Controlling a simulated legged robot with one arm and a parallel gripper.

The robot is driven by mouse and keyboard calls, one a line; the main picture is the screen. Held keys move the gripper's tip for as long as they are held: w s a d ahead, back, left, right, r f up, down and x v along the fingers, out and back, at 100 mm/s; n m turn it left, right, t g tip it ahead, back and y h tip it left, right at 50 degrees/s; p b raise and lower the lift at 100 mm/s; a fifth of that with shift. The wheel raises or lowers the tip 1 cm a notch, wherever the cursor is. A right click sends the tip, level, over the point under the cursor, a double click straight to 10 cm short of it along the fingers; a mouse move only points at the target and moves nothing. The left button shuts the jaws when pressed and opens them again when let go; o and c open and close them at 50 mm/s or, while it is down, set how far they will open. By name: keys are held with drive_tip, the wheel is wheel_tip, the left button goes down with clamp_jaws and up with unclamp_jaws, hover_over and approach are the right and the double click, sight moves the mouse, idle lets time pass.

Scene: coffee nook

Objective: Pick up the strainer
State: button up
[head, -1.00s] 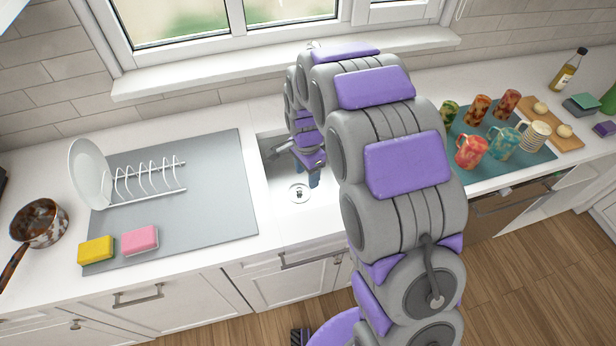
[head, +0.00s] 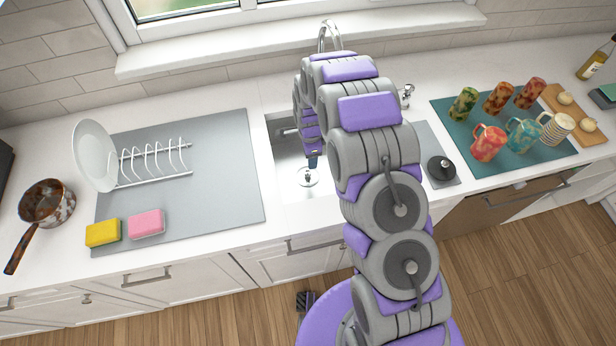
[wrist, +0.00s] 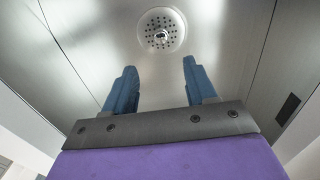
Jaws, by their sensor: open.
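The strainer (wrist: 162,38) is a round metal disc with small holes and a raised centre knob. It sits in the drain at the bottom of the metal sink (wrist: 215,70). In the head view the strainer (head: 308,178) shows just below my gripper (head: 313,162). In the wrist view my gripper (wrist: 160,72) has its two blue fingers apart with nothing between them. The strainer lies beyond the fingertips, roughly centred between them, and is not touched. My arm covers part of the sink in the head view.
Sink walls surround my gripper. A grey mat with a dish rack (head: 150,165), a yellow sponge (head: 103,232) and a pink sponge (head: 146,223) lies left. A black round object (head: 441,168) and several mugs on a teal mat (head: 450,110) are right. A faucet (head: 330,35) stands behind.

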sight(307, 172)
drive_tip(key=f, duration=0.3)
drive_tip(key=f+b, duration=0.1)
drive_tip(key=f, duration=0.6)
drive_tip(key=shift+a+b, duration=0.3)
drive_tip(key=shift+a, duration=0.1)
drive_tip(key=shift+w, duration=0.1)
clamp_jaws()
